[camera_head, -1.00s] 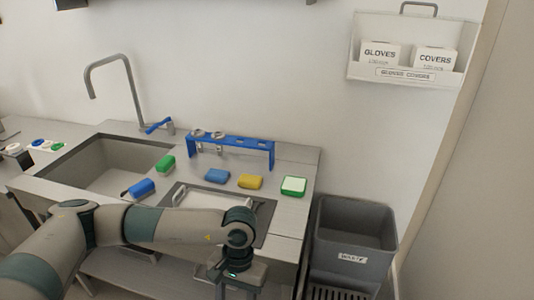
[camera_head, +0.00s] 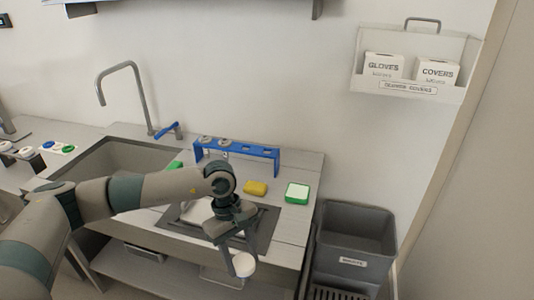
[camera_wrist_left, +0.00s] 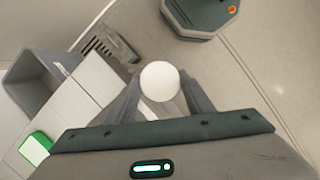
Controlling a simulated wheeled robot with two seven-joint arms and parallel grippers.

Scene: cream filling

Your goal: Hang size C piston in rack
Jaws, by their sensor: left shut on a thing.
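The blue rack (camera_head: 237,149) stands along the back of the counter. Two pistons with pale round tops (camera_head: 207,140) hang in its left slots, and the right slots look empty. My left gripper (camera_head: 236,257) is shut on a piston with a round white end (camera_head: 243,264). It holds the piston in front of the counter's front edge, apart from the rack. The left wrist view shows the white end (camera_wrist_left: 160,81) between the two fingers; the rest of the piston is mostly hidden. I cannot read its size. My right gripper is out of view.
A yellow sponge (camera_head: 256,187) and a green-and-white block (camera_head: 297,192) lie on the counter in front of the rack. The sink (camera_head: 118,160) and tap (camera_head: 140,95) are at left. A grey waste bin (camera_head: 355,245) stands at right.

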